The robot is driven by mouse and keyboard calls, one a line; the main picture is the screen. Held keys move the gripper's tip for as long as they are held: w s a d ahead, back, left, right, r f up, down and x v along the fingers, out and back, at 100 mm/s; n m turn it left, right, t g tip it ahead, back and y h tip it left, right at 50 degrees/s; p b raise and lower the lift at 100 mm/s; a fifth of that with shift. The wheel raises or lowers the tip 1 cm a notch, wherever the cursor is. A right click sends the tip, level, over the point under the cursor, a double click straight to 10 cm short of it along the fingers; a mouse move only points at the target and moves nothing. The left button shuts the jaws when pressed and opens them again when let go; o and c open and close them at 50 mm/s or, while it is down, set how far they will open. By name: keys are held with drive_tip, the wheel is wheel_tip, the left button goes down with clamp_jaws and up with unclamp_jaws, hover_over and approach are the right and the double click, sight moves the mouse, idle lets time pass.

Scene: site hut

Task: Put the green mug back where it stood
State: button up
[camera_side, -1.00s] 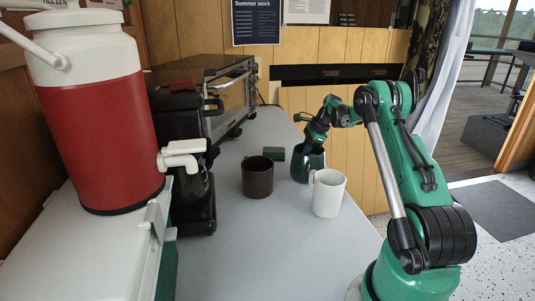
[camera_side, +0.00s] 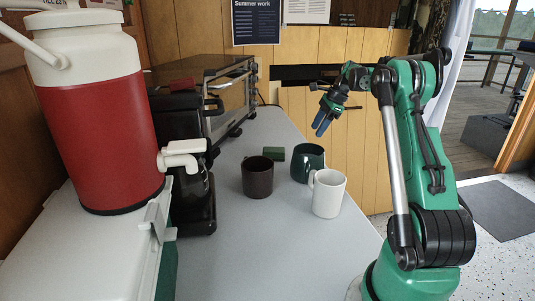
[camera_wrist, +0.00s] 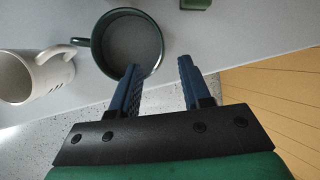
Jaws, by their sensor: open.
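The green mug (camera_side: 308,162) stands upright on the grey table, behind the white mug (camera_side: 328,194) and to the right of the dark brown mug (camera_side: 258,177). The white mug hides part of its lower side. In the wrist view the green mug (camera_wrist: 127,45) shows from above, empty, with its handle to the left. My gripper (camera_side: 321,127) is open and empty, above and to the right of the green mug in the side view. Its blue fingers (camera_wrist: 160,75) are apart in the wrist view, with the left fingertip overlapping the mug's rim in the picture; I cannot tell whether they touch.
A small green block (camera_side: 274,153) lies behind the mugs. The white mug (camera_wrist: 32,74) is left of the green one in the wrist view. A black coffee machine (camera_side: 185,160), an oven (camera_side: 228,100) and a red-and-white drink cooler (camera_side: 103,130) line the left. The table's front middle is clear.

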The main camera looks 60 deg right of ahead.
drive_tip(key=w+a+r+n+h, duration=0.1)
drive_tip(key=w+a+r+n, duration=0.15)
drive_tip(key=a+n, duration=0.55)
drive_tip(key=w+a+r+n+h, duration=0.15)
drive_tip(key=a+r+n, duration=0.3)
drive_tip(key=a, duration=0.75)
drive_tip(key=s+a+f+n+t, duration=0.1)
drive_tip(key=s+a+f+n, duration=0.1)
drive_tip(key=a+n, duration=0.5)
drive_tip(key=s+a+f+n+t, duration=0.2)
drive_tip(key=s+a+f+n, duration=0.1)
drive_tip(key=a+n, duration=0.5)
drive_tip(key=shift+s+a+y, duration=0.35)
drive_tip(key=shift+s+a, duration=0.1)
drive_tip(key=shift+s, duration=0.45)
